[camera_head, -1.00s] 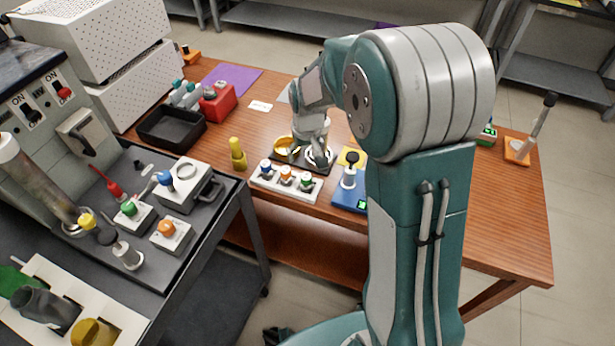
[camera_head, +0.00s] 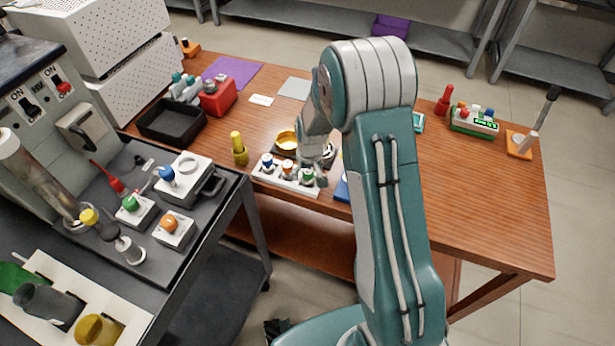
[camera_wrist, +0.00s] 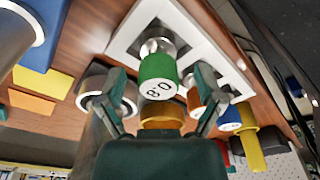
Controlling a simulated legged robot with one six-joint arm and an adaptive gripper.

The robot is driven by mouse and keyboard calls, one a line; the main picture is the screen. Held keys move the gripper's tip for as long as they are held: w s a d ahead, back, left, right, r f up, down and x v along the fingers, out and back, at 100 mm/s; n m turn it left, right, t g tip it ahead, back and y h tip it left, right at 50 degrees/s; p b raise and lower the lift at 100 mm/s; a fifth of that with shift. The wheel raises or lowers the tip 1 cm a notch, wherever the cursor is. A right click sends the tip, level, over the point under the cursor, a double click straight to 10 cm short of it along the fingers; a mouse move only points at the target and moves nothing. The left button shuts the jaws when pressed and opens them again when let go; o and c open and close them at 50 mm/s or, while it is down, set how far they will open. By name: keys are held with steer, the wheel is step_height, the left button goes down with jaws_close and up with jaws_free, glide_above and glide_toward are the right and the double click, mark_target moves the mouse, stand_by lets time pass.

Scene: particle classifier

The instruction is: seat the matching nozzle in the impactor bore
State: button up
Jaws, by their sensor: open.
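A white nozzle rack (camera_head: 270,181) on the wooden table holds nozzles with blue (camera_head: 267,160), orange (camera_head: 287,167) and green (camera_head: 306,174) caps. In the wrist view the green-capped nozzle (camera_wrist: 157,68) stands in the rack, its cap bearing a number like 0.8. My gripper (camera_wrist: 161,82) is open, with its fingers on either side in the picture; contact cannot be told. The bore cannot be made out.
A yellow post (camera_head: 239,152) stands just left of the rack. A black tray (camera_head: 170,122) and a red box (camera_head: 218,97) are farther left. The cart (camera_head: 190,245) carries more capped blocks.

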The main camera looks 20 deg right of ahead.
steer(key=shift+w+f, duration=0.1)
steer(key=shift+f, duration=0.5)
jaws_close()
steer(key=shift+r, duration=0.1)
